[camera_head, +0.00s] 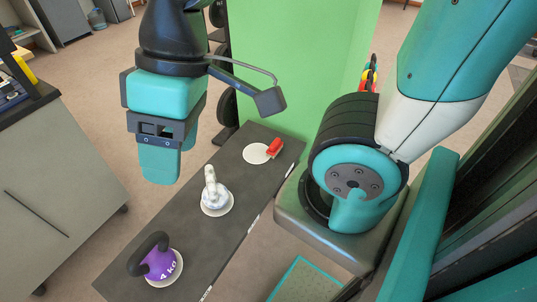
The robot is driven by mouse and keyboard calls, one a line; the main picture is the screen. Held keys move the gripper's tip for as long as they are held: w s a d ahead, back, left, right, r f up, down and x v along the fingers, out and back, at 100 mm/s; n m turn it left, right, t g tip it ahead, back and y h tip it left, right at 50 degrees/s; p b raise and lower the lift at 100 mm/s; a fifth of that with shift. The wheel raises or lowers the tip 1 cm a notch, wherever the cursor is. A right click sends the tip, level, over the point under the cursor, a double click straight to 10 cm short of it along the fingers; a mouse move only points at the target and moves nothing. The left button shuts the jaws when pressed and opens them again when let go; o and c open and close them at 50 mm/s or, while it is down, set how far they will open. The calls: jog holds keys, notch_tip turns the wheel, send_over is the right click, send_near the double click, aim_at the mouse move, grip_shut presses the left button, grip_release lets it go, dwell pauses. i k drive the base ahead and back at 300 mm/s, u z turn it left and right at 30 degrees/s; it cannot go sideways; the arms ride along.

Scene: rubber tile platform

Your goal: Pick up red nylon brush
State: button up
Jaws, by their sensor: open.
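The red brush (274,147) lies on a white round disc (256,154) at the far end of a dark platform (185,215). My gripper (160,178) hangs from the upper left of the view, left of the brush and apart from it. It points down, and its teal fingers overlap in this view, so the gap between them is hidden. I see nothing held in it. The brush looks uncovered; its bristles are too small to make out.
On the same platform, a white and grey object (214,191) stands on a disc in the middle, and a purple 4 kg kettlebell (158,261) stands on another at the near end. A green panel (290,60) rises behind the platform. A grey cabinet (60,190) is at left.

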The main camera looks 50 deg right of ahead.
aim_at(274, 149)
jog(key=z, duration=1.25)
